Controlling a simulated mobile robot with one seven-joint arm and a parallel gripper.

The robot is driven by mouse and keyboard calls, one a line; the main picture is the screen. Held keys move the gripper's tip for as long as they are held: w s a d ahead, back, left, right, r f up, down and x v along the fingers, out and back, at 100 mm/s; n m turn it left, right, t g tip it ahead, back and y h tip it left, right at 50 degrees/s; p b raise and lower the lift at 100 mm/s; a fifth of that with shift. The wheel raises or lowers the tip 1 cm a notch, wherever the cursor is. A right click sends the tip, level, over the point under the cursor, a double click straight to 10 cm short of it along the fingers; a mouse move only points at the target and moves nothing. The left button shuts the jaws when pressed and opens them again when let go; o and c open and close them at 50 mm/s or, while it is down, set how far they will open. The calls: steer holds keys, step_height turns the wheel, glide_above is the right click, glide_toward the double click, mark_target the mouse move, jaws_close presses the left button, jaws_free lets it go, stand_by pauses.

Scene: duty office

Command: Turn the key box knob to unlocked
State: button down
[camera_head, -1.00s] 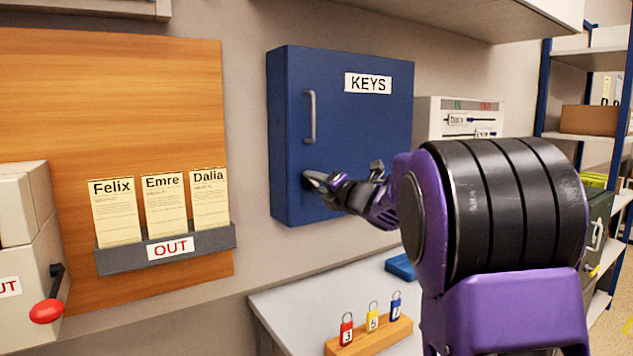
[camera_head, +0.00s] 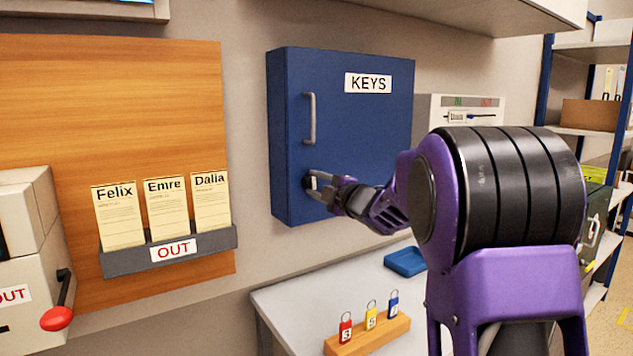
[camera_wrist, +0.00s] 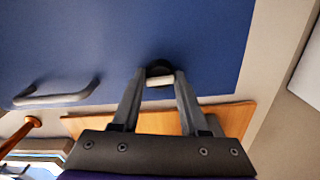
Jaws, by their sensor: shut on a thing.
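The blue key box (camera_head: 360,120) hangs on the wall with its door shut and a "KEYS" label at its top right. A grey bar handle (camera_head: 310,118) is on the door's left side. Below the handle is the knob (camera_head: 309,183), with a dark round base and a pale grip bar. My gripper (camera_head: 317,183) is shut on the knob. In the wrist view the knob's pale bar (camera_wrist: 160,80) lies between the two fingertips (camera_wrist: 160,82), with the dark base behind it. The handle also shows in the wrist view (camera_wrist: 58,94). No lock marking is readable.
A wooden board (camera_head: 110,120) with an "OUT" card rack (camera_head: 168,252) is on the left. A red-knobbed lever (camera_head: 57,318) sticks out at lower left. Padlocks on a wooden block (camera_head: 368,337) and a blue tray (camera_head: 405,262) stand on the table below. A shelf overhangs above.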

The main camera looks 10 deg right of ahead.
steer(key=shift+r+m, duration=0.1)
steer(key=shift+m, duration=0.2)
steer(key=shift+c, duration=2.2)
jaws_free()
steer(key=v, duration=1.7)
steer(key=shift+b, duration=0.35)
steer(key=shift+s+d, duration=0.1)
steer(key=shift+d, duration=0.15)
